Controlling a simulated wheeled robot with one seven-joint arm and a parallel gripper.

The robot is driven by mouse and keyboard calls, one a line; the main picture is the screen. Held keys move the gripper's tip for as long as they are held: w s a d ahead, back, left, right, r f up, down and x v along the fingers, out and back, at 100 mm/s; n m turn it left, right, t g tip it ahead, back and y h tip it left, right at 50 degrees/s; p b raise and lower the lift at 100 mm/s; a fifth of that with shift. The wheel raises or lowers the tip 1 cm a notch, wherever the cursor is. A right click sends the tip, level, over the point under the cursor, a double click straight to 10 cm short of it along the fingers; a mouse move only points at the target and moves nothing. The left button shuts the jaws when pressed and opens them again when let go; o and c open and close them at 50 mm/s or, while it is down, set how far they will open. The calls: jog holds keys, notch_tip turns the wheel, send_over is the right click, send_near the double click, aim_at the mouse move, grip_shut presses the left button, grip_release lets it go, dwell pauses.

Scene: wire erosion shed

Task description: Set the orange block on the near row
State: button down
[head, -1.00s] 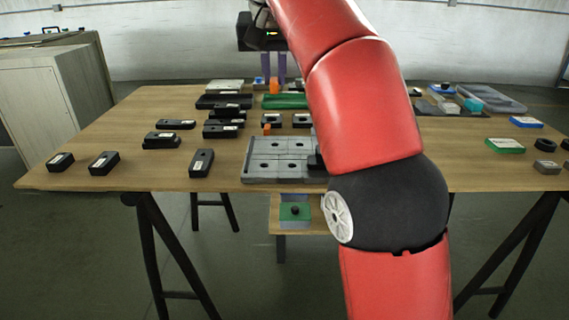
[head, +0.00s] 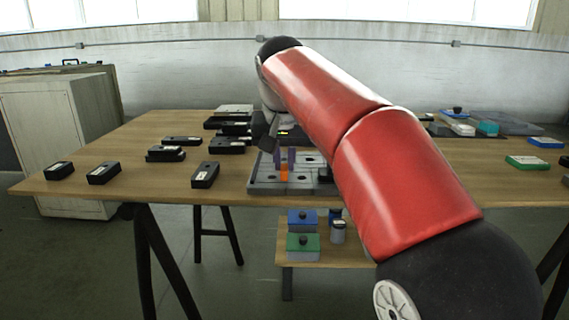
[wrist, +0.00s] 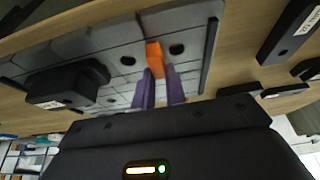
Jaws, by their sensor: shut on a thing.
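The orange block (head: 284,174) is between the purple fingers of my gripper (head: 284,160), which is shut on it. It also shows in the wrist view (wrist: 155,60) at the fingertips (wrist: 160,80). The block is over the grey tray (head: 258,187), which has square cells with dark round holes. In the head view it appears toward the tray's near side. I cannot tell whether it touches the tray. A black block (wrist: 62,88) sits on the tray in the wrist view. My arm covers the tray's right part in the head view.
Several black blocks with white labels (head: 205,174) lie on the wooden table (head: 130,150) left of the tray. Green (head: 527,162) and blue (head: 545,142) pieces lie at the right. A low shelf below holds a green-topped box (head: 303,246) and other containers.

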jog(key=shift+r, duration=0.1)
jog(key=c, duration=1.4)
grip_release()
jog(key=shift+c, duration=0.2)
jog(key=p+v, duration=0.4)
jog(key=v, duration=0.8)
